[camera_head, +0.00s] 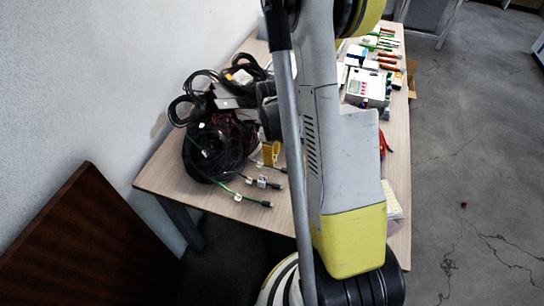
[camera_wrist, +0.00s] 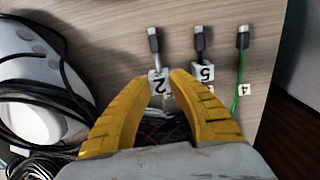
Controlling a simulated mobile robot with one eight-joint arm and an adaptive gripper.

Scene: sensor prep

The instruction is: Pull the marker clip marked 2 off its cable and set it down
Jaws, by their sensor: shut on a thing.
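The marker clip marked 2 (camera_wrist: 158,83) is white and sits at the fingertips of my yellow gripper (camera_wrist: 166,77) in the wrist view. My gripper is shut on it. Its cable, with a dark, metal-tipped plug (camera_wrist: 154,40), runs from the tabletop to the clip, which appears to be around it. The fingers partly hide the cable behind the clip. In the head view my gripper (camera_head: 270,153) is low over the table beside the cable ends, and the clip is too small to make out clearly.
A cable with clip 5 (camera_wrist: 205,73) lies close right of my gripper in the wrist view. A green cable with clip 4 (camera_wrist: 243,89) lies farther right. Black cable coils (camera_head: 212,150) crowd the table's left side. Tools and a device (camera_head: 366,88) stand at the back.

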